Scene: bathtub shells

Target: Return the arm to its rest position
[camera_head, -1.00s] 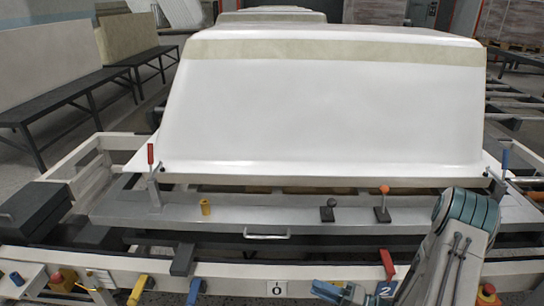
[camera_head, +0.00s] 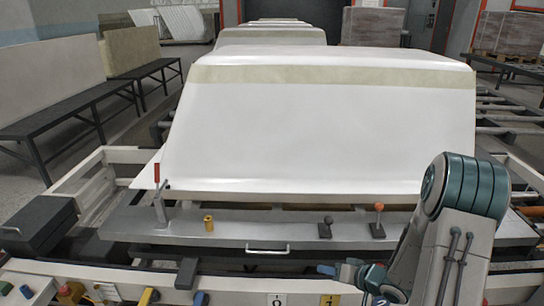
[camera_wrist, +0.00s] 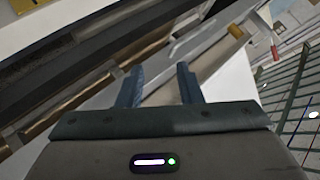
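My arm rises at the lower right of the head view, its teal-banded joint uppermost and its forearm angled down and left. My gripper (camera_head: 352,272) shows low in that view, in front of the frame's front rail. In the wrist view my gripper (camera_wrist: 159,75) has its two blue fingers apart, with nothing seen between them. The white bathtub shell (camera_head: 320,130) rests upside down on the frame beyond the arm, apart from the gripper.
A grey panel (camera_head: 290,232) with a red lever (camera_head: 157,188), a yellow cylinder (camera_head: 208,222), a black knob (camera_head: 325,228) and an orange-topped lever (camera_head: 378,218) lies before the shell. A dark box (camera_head: 38,226) stands left. Benches (camera_head: 75,115) line the left.

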